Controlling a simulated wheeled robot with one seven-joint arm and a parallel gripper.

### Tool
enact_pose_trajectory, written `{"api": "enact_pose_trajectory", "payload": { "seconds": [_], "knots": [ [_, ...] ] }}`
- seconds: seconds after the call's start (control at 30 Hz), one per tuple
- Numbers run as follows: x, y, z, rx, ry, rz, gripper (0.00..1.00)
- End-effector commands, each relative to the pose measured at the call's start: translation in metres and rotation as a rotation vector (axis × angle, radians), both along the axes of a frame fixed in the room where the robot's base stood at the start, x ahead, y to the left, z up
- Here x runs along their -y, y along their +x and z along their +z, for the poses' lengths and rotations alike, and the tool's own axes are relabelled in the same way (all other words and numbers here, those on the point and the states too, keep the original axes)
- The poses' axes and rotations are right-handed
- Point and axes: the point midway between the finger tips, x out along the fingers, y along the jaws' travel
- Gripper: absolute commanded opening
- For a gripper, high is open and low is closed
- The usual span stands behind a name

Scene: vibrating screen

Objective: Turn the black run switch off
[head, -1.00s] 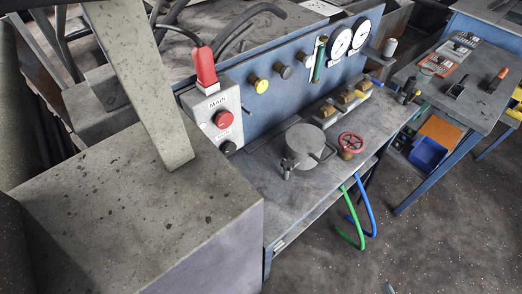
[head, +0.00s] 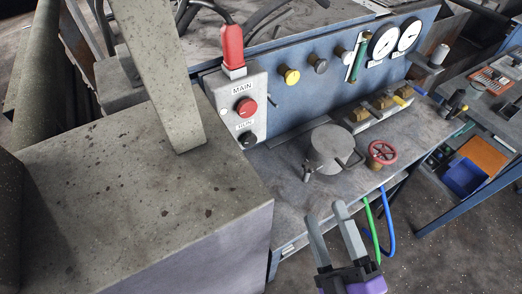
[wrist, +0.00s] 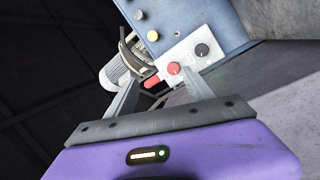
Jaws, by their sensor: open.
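The black run switch (head: 247,140) is a round black knob low on the grey control box, under the RUN label. It also shows in the wrist view (wrist: 202,50), on the pale box face. The red MAIN button (head: 246,107) sits above it on the same box (head: 262,84), and shows in the wrist view (wrist: 173,68). My gripper (head: 327,212) is open and empty in front of the bench, to the right of and below the switch in the head view. In the wrist view my fingers (wrist: 155,98) point toward the box, apart from the switch.
A large grey block with a slanted post (head: 160,85) stands left of the box. On the bench are a round lidded pot (head: 332,149), a red handwheel (head: 381,152) and brass valves. Green (head: 371,230) and blue hoses hang at the front edge.

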Motion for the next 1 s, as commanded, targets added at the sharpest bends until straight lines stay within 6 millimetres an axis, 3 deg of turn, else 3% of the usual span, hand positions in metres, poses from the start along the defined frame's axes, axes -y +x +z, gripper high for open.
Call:
{"api": "enact_pose_trajectory", "payload": {
  "seconds": [0.1, 0.3, 0.5, 0.6, 0.77, 1.0],
  "knots": [
    [-0.031, 0.038, -0.003, 0.16, -0.308, 0.021, 0.62],
    [-0.075, 0.09, -0.016, 0.404, -0.854, 0.022, 0.62],
    [-0.101, 0.128, -0.039, 0.591, -1.353, 0.017, 0.62],
    [-0.105, 0.137, -0.051, 0.647, -1.527, 0.019, 0.62],
    [-0.107, 0.143, -0.062, 0.688, -1.661, 0.026, 0.62],
    [-0.121, 0.165, -0.061, 0.692, -1.673, 0.024, 0.62]
  ]
}}
